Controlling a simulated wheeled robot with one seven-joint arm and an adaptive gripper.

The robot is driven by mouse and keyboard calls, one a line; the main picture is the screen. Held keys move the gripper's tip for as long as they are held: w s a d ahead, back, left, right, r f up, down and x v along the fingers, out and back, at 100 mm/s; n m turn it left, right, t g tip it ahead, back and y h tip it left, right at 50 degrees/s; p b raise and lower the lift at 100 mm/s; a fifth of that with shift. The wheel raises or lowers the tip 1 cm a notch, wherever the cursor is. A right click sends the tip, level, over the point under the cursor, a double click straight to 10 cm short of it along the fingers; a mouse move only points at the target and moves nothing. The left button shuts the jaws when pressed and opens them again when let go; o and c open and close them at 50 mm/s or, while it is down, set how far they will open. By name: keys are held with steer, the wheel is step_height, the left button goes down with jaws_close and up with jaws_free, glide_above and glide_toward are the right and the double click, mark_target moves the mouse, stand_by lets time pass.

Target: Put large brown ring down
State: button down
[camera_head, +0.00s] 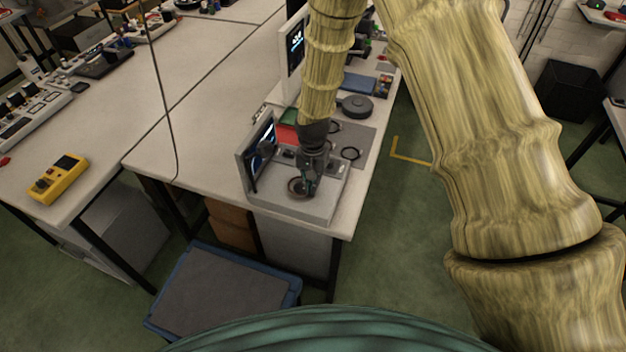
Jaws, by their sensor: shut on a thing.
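The large brown ring (294,187) is small in the head view, at the front of the grey bench device (265,203). My gripper (307,190) points down over the device's top and is shut on the ring's right side. The fingers partly cover the ring. I cannot tell whether the ring touches the surface below it.
The device has an upright screen (260,150) close to the left of my gripper. Two black rings lie on a grey mat (368,135) behind it, near a round dark object (357,106). The white table (195,140) is clear to the left.

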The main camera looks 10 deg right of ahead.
steer(key=shift+s+f, duration=0.1)
steer(key=shift+f, duration=0.3)
steer(key=c, duration=1.6)
jaws_free()
steer(key=shift+c, duration=0.2)
steer(key=shift+r, duration=0.5)
step_height(320, 180, up, 12)
steer(key=b, duration=0.4)
steer(key=shift+f, duration=0.1)
